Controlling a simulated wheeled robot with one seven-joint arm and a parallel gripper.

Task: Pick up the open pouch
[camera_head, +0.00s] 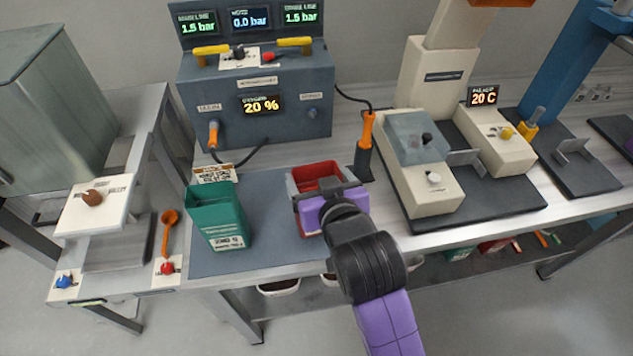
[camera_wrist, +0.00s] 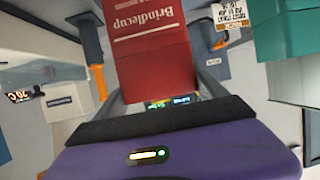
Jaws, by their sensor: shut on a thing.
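The open pouch (camera_head: 316,171) is red with an open top and stands over the right part of the grey mat in the head view. In the wrist view the pouch (camera_wrist: 152,45) fills the top middle and bears the word "Brindlecup". My gripper (camera_head: 318,192) is at the pouch's near side, its fingers on either side of it. It is shut on the pouch. My purple gripper body hides much of the pouch's front in the head view. I cannot tell whether its base touches the mat.
A green open container (camera_head: 217,217) stands left on the grey mat (camera_head: 268,240), with a small sign behind it. A grey machine (camera_head: 255,95) reading 20 % is behind. An orange-handled tool (camera_head: 364,145) stands close right, beside a beige machine (camera_head: 425,165). The mat between containers is clear.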

